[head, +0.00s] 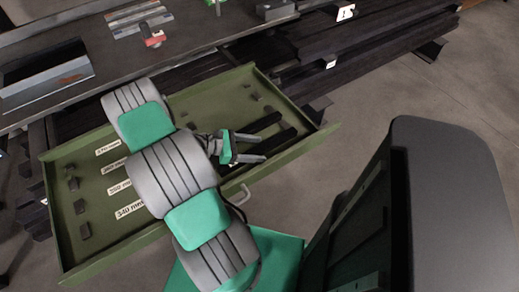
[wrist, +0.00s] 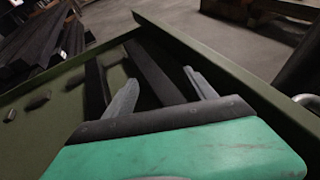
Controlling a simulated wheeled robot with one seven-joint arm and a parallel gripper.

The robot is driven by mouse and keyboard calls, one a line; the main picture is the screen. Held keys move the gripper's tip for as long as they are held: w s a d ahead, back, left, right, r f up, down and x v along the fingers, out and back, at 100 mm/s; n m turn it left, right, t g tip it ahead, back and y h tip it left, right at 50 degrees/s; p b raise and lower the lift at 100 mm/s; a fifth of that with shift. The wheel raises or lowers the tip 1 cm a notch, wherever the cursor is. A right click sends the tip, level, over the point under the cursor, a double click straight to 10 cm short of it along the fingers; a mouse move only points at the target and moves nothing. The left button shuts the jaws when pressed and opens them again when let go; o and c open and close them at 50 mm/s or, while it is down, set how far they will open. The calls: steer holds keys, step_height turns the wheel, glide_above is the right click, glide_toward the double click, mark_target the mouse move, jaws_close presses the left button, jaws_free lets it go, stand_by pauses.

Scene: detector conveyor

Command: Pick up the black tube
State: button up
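Two long black bars, tube-like in shape, lie side by side in the right part of a green tray (head: 187,100). The upper black tube (head: 262,122) and the lower black tube (head: 280,139) are just above and right of my gripper (head: 261,148) in the head view. In the wrist view my gripper (wrist: 160,76) is open with nothing held. One black tube (wrist: 152,72) shows between and beyond its grey fingers; the other (wrist: 96,88) is left of the left finger. The near ends of the tubes are partly hidden by the gripper.
The tray has raised walls and holds several small dark blocks (head: 84,231) and white labels (head: 130,208). A grey workbench (head: 220,30) stands behind it. Dark metal beams (head: 370,40) lie behind right. Open floor (head: 400,90) is at right.

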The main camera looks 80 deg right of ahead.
jaws_close()
stand_by(0.5)
